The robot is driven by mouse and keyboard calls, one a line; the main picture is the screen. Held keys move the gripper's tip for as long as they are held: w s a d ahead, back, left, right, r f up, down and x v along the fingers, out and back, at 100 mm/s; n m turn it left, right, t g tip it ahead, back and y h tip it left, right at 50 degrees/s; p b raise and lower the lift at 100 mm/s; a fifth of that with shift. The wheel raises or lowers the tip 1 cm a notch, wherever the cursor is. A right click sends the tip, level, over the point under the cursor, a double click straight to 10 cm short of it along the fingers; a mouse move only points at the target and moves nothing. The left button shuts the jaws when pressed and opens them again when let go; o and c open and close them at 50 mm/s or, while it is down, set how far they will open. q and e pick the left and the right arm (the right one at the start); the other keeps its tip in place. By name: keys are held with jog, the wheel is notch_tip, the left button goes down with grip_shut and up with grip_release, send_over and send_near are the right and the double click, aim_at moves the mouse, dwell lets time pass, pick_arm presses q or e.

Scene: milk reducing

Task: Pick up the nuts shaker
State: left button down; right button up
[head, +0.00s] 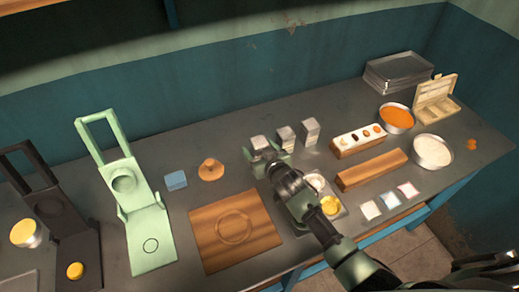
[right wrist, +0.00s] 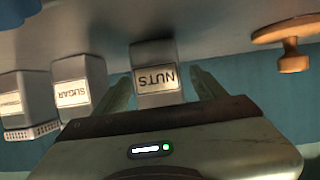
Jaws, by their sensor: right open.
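The nuts shaker (head: 259,142) is the leftmost of three small grey-white shakers in a row at the back middle of the table. In the right wrist view the nuts shaker (right wrist: 154,72) shows its label "NUTS" upside down. My right gripper (head: 264,158) is open, with its fingers (right wrist: 158,92) on either side of the shaker. Whether they touch it I cannot tell. In the head view the gripper hides the shaker's lower part. My left gripper is not in view.
The sugar shaker (right wrist: 75,92) stands beside it, with another shaker (right wrist: 24,105) farther on. A wooden knobbed disc (head: 211,170) and a blue block (head: 175,180) lie to the left. A wooden board (head: 213,258) lies in front, and a wooden rack (head: 345,147) to the right.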

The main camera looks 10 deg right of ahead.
grip_shut()
